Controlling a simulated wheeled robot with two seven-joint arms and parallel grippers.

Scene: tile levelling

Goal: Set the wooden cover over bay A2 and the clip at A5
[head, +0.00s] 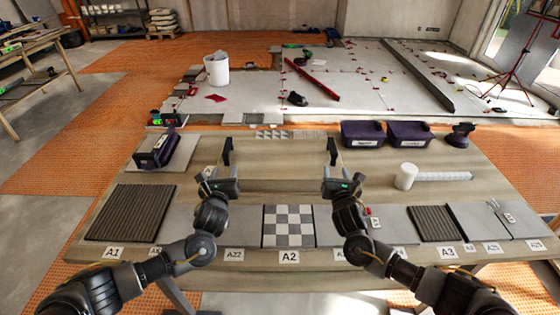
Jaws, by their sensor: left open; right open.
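A wooden panel (280,172), apparently the cover, lies near the middle of the table, close to the tabletop in colour. A black upright piece that looks like a handle stands at each end. Bay A2 (288,226) is at the front centre and shows a grey-and-white checkered surface above its label. My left gripper (224,179) is open by the panel's left end. My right gripper (338,179) is open by its right end. A small red piece (368,211) and a small metal piece (495,206) lie to the right; I cannot tell which is the clip. No label clearly reads A5.
Dark ribbed panels fill A1 (128,212) and A3 (436,223). A black-handled tool (157,150) sits back left. Dark bins (362,133), a suction-cup-like tool (460,135) and a white roller (406,176) occupy the right side. My forearms pass over the front row.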

